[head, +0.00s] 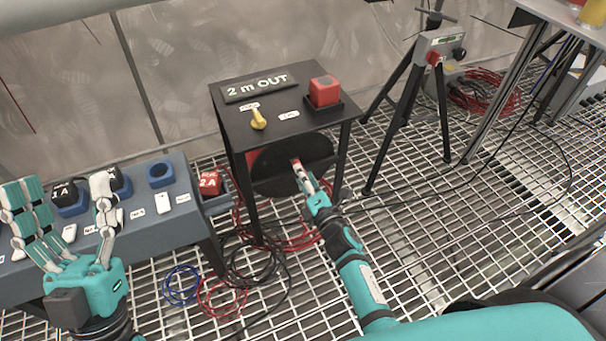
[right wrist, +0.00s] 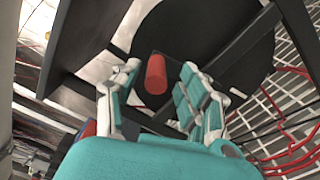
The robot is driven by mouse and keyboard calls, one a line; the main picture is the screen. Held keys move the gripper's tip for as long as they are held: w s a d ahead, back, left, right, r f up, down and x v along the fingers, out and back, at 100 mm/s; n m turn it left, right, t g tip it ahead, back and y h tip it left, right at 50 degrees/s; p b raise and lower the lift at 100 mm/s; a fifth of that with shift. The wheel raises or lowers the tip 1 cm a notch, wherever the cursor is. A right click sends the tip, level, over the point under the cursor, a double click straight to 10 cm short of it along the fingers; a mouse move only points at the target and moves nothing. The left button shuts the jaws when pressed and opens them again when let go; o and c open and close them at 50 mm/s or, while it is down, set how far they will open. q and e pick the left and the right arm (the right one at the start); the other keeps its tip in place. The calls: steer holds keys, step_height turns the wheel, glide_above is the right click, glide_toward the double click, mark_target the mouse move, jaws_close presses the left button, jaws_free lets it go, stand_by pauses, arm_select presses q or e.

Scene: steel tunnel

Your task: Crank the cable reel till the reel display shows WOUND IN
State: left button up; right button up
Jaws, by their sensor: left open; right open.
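The cable reel is a dark disc (head: 283,172) under a small black table; it also fills the upper part of the right wrist view (right wrist: 205,40). Its red crank handle (right wrist: 156,74) stands out between the fingers of my right gripper (right wrist: 158,95), which is open around it; I cannot tell whether a finger touches it. In the head view my right gripper (head: 305,180) is in front of the disc and covers part of the handle. The reel display (head: 254,87) on the table top reads "2 m OUT". My left gripper (head: 62,215) is open and empty over the left bench.
The black table (head: 290,110) also holds a red block (head: 324,91) and a yellow item (head: 258,118). The grey bench (head: 190,215) at left carries blue holders and labelled blocks. Loose cables (head: 255,265) lie on the grating. A tripod (head: 400,120) stands at right.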

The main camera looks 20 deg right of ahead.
steer(key=shift+r, duration=0.15)
steer(key=s, duration=1.2)
steer(key=shift+d, duration=0.2)
steer(key=shift+w, duration=0.1)
